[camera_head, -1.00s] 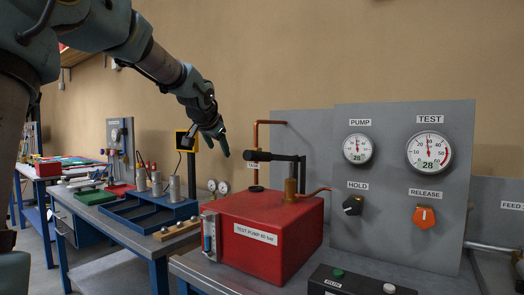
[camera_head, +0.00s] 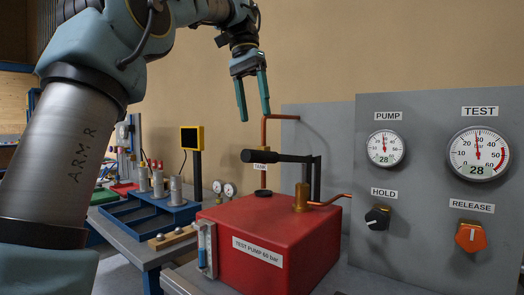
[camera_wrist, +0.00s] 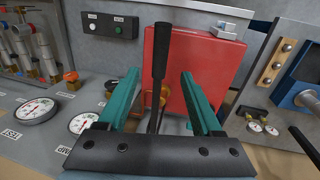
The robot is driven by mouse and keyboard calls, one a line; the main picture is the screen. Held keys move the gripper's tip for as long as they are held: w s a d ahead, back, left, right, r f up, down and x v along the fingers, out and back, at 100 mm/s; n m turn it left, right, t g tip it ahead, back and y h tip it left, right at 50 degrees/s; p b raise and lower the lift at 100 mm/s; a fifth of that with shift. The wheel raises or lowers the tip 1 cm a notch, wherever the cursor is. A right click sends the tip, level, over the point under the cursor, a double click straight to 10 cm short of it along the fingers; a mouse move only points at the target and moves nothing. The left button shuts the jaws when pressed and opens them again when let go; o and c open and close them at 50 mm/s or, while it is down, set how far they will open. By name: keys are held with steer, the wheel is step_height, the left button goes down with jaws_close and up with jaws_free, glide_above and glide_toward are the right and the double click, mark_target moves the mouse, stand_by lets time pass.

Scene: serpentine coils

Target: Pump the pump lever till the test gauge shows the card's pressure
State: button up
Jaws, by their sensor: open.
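My gripper (camera_head: 253,112) is open and empty, pointing down above the black pump lever (camera_head: 275,157). In the head view there is a gap between fingertips and lever. In the wrist view the lever (camera_wrist: 160,55) appears between the teal fingers (camera_wrist: 160,80). The lever lies about level over the red test pump (camera_head: 262,262), its grip pointing left. The round TEST gauge (camera_head: 478,153) shows 28 on its display, its needle near upright. The PUMP gauge (camera_head: 384,148) also shows 28. I cannot make out a pressure card.
The grey panel carries a black HOLD knob (camera_head: 377,218) and an orange RELEASE knob (camera_head: 470,237). A copper pipe (camera_head: 264,140) rises behind the lever. A blue tray (camera_head: 150,215) with metal cylinders and a wooden block (camera_head: 172,238) stand to the left.

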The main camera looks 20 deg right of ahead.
steer(key=f, duration=0.3)
steer(key=s+f+b, duration=0.1)
steer(key=f, duration=0.2)
steer(key=d+f, duration=0.1)
steer(key=f, duration=0.2)
steer(key=shift+s+f, duration=0.3)
steer(key=shift+f, duration=0.05)
steer(key=shift+c, duration=0.4)
jaws_close()
stand_by(0.5)
